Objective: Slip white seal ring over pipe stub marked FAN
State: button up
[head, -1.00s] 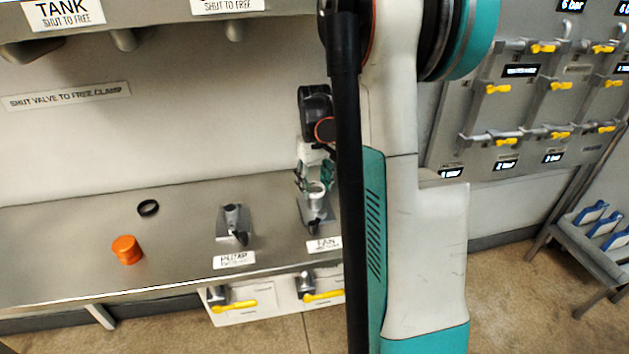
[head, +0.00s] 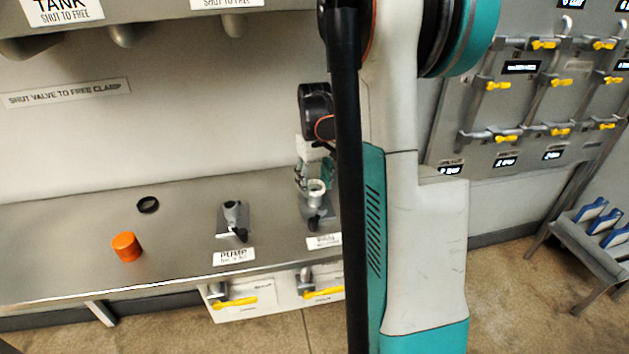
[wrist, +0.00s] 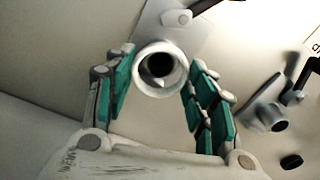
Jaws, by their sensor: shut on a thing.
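The white seal ring (head: 317,185) is at the top of the grey pipe stub (head: 316,201) behind the FAN label (head: 325,241). My gripper (wrist: 161,62) is shut on the ring, one teal finger on each side. In the wrist view the ring (wrist: 148,88) is seen nearly face-on, with a dark opening showing through its hole. The ring looks roughly in line with the stub. I cannot tell whether it is around the stub's end or just above it. My arm hides the right side of the FAN stub's surroundings in the head view.
The PUMP stub (head: 232,214) with its dark lever stands left of the FAN stub. A black ring (head: 148,205) and an orange cylinder (head: 126,247) lie farther left on the metal bench (head: 60,260). Yellow-handled valves (head: 235,303) sit below the bench's front edge.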

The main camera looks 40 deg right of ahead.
jog(key=shift+f, duration=0.4)
jog(key=shift+f+b, duration=0.35)
jog(key=shift+b, duration=0.1)
jog(key=shift+f, duration=0.3)
dwell(0.5)
jog(key=o, duration=1)
jog(key=shift+c, duration=0.2)
notch_tip(320, 180, up, 12)
